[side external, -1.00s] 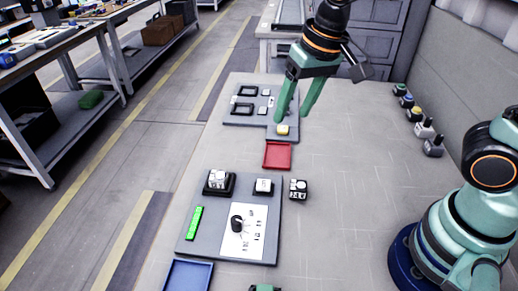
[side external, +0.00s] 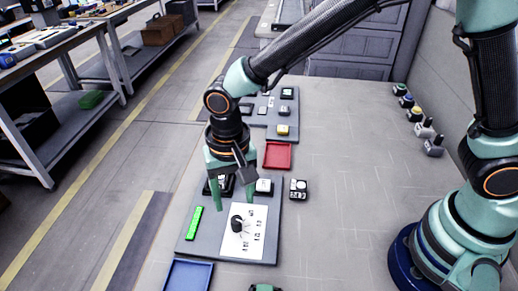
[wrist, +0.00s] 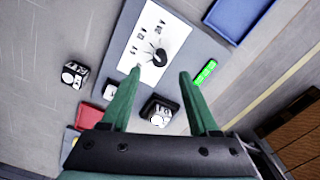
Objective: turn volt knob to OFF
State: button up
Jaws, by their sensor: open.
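The volt knob (side external: 237,223) is a small black dial on a white plate (side external: 257,243) with printed marks, on the near grey panel. It also shows in the wrist view (wrist: 160,57), just beyond my fingertips. My gripper (side external: 234,205) points down over the panel with its green fingers spread and nothing between them. In the wrist view my gripper (wrist: 160,70) has one finger on each side of the knob's line, apart from it. I cannot read the printed labels or tell the knob's exact setting.
A bright green block (side external: 194,223) sits left of the plate. A white-and-black cube (side external: 298,189) stands right of the panel. A red tray (side external: 277,155) is behind, a blue tray (side external: 188,275) in front.

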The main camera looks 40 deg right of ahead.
aim_at(236, 219)
notch_tip(236, 219, down, 7)
jog(key=shift+f, duration=0.1)
dwell(0.3)
grip_shut()
